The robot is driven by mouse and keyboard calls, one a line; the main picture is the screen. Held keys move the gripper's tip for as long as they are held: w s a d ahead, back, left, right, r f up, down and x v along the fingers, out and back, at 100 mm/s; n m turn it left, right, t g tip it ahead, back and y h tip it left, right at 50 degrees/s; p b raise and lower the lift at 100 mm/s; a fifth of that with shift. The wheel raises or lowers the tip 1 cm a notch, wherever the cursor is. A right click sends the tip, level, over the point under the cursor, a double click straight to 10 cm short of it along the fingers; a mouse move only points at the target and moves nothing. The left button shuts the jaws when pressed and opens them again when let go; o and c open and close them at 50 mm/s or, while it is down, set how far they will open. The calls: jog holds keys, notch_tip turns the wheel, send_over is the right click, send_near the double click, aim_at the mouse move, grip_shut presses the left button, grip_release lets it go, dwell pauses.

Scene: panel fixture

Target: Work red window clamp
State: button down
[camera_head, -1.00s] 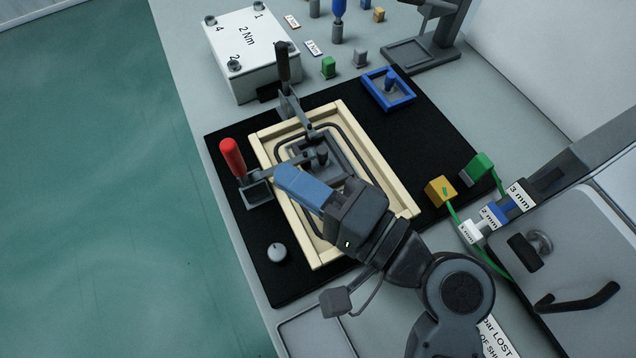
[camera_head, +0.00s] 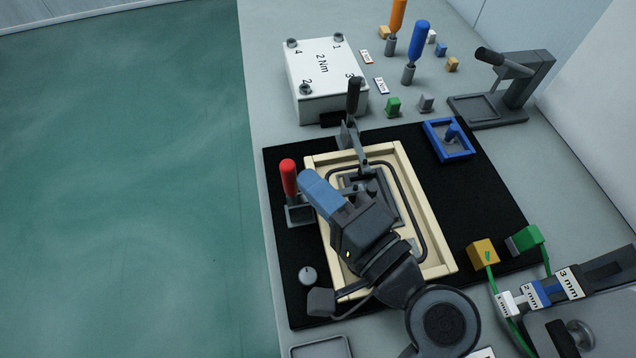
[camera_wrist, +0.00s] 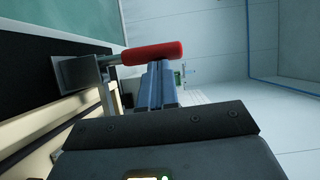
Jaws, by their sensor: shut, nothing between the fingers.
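The red clamp handle (camera_head: 289,178) stands upright at the left edge of the cream frame (camera_head: 428,225). Its grey base (camera_head: 299,216) sits on the black mat, and its arm runs right over the frame, partly hidden behind my gripper. My gripper (camera_head: 307,176), with blue fingers, is shut and empty, its tips just right of the red handle. In the wrist view the red handle (camera_wrist: 150,53) crosses just beyond the fingertips (camera_wrist: 158,66). I cannot tell whether they touch. The grey window panel inside the frame is partly covered by my gripper.
A second clamp with a black handle (camera_head: 353,97) stands upright at the frame's far side. A white box (camera_head: 325,90) is behind it. A grey knob (camera_head: 308,276) lies front left on the black mat (camera_head: 480,205). A blue tray (camera_head: 447,141) is at right.

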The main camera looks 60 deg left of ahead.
jog(key=shift+s+r+n, duration=0.15)
jog(key=shift+s+n, duration=0.15)
jog(key=shift+n, duration=0.1)
jog(key=shift+s+a+r+n+t+h+p, duration=0.2)
jog(key=shift+s+n+h+p, duration=0.15)
jog(key=shift+s+n, duration=0.2)
jog(key=shift+s+a+r+n+t+h+p, duration=0.1)
jog(key=shift+s+a+n+h+p, duration=0.05)
jog(key=shift+s+n+h+p, duration=0.3)
jog(key=s+a+f+n+t+h+p, duration=0.1)
jog(key=s+f+n+t+h, duration=0.1)
jog(key=s+n, duration=0.4)
jog(key=shift+a+f+t+h, duration=0.3)
jog(key=shift+a+f+t, duration=0.15)
jog(key=shift+t, duration=0.25)
jog(key=shift+s+f, duration=0.2)
jog(key=shift+s, duration=0.05)
jog(key=v, duration=0.8)
jog(key=shift+b, duration=0.3)
